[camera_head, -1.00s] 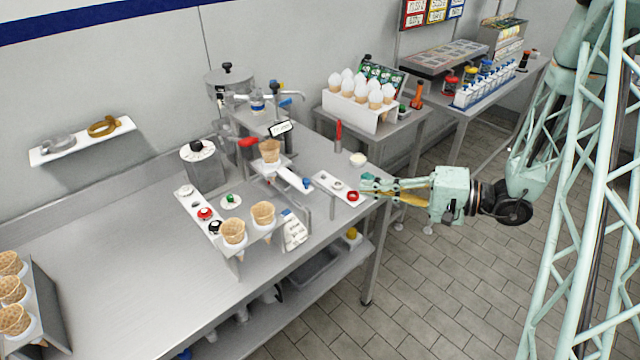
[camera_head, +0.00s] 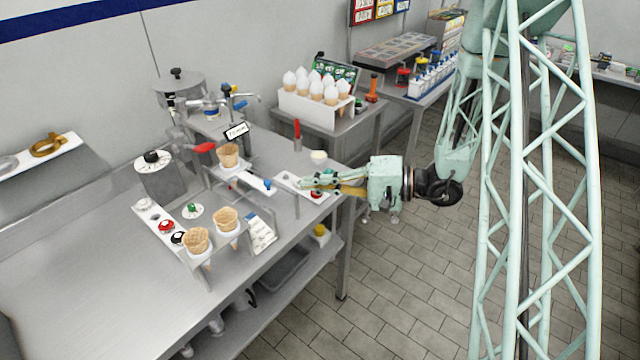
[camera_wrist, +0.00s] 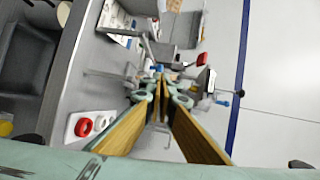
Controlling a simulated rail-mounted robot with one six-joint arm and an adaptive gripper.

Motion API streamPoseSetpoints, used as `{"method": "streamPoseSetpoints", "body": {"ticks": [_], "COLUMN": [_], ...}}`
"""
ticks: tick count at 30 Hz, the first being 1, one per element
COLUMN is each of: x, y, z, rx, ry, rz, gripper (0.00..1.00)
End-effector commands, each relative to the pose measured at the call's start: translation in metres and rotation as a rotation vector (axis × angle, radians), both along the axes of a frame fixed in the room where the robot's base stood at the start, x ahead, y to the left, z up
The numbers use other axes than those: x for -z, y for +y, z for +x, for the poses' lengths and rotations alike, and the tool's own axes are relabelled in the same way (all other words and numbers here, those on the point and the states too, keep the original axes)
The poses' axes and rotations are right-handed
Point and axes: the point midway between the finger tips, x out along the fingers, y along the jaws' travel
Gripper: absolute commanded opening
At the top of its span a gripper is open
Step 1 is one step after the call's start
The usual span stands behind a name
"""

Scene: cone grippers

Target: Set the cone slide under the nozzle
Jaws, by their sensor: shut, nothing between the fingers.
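The cone slide (camera_head: 255,180) is a white bar with a blue knob (camera_head: 268,185) at its front right end. A waffle cone (camera_head: 228,155) stands upright at its back end. The nozzle cannot be made out clearly; a grey dispenser with a red handle (camera_head: 205,147) stands behind and left of the slide. My gripper (camera_head: 303,184) is shut and empty, a short way right of the blue knob and apart from it in the picture. Its tan-lined fingers (camera_wrist: 158,88) converge in the wrist view, where I cannot pick out the slide for sure.
A white strip with a red ring (camera_head: 316,194) lies under my gripper; the ring also shows in the wrist view (camera_wrist: 84,127). Two cones (camera_head: 197,240) (camera_head: 226,219) stand in a front holder. A red upright handle (camera_head: 297,132) stands behind. Bare steel counter (camera_head: 90,260) lies left.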

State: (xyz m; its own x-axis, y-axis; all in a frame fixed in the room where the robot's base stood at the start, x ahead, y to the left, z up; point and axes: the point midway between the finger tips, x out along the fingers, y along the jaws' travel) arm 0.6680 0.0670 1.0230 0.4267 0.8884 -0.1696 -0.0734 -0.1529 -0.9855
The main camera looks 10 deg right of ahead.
Motion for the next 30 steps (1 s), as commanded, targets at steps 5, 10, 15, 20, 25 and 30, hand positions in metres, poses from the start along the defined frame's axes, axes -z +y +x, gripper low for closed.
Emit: {"method": "streamPoseSetpoints", "body": {"ticks": [5,10,15,20,25,30], "x": [0.003,0.005,0.008,0.01,0.012,0.014], "y": [0.015,0.028,0.041,0.054,0.065,0.072], "z": [0.006,0.013,0.019,0.025,0.031,0.034], "rx": [-0.002,-0.002,-0.002,-0.002,-0.001,-0.001], "ry": [0.0,0.0,-0.001,-0.001,0.0,0.0], "rz": [0.0,0.0,0.0,0.0,0.0,0.0], "gripper": [0.0,0.0,0.0,0.0,0.0,0.0]}}
